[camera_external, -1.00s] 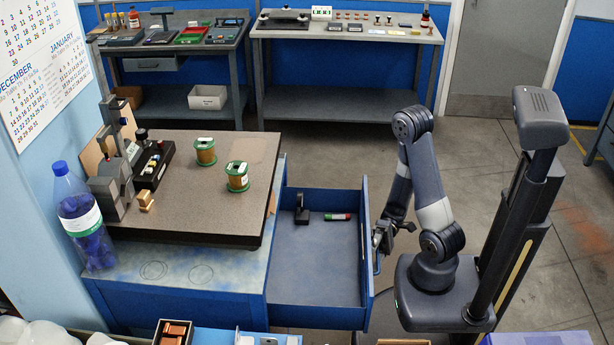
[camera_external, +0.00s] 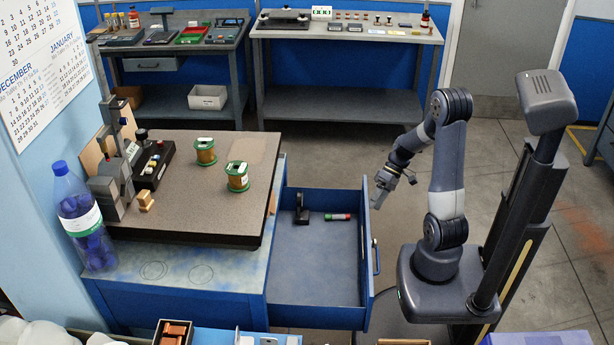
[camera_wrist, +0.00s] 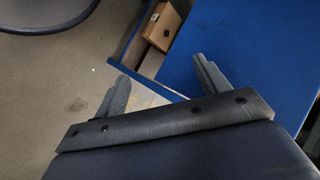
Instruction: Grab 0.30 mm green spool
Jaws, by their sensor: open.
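Two spools of copper-coloured wire with green flanges stand upright on the speckled plate on the bench: a rear spool (camera_external: 205,152) and a front spool (camera_external: 237,177). Their labels are too small to read, so I cannot tell which is 0.30 mm. My gripper (camera_external: 380,196) is open and empty, beyond the right end of the open drawer (camera_external: 318,272) and well to the right of both spools. In the wrist view my gripper (camera_wrist: 161,80) shows its two fingers apart, with no spool in view.
A black button box (camera_external: 153,165), a grey fixture (camera_external: 110,185) and a blue-capped bottle (camera_external: 85,220) stand left of the spools. The plate's right part is clear.

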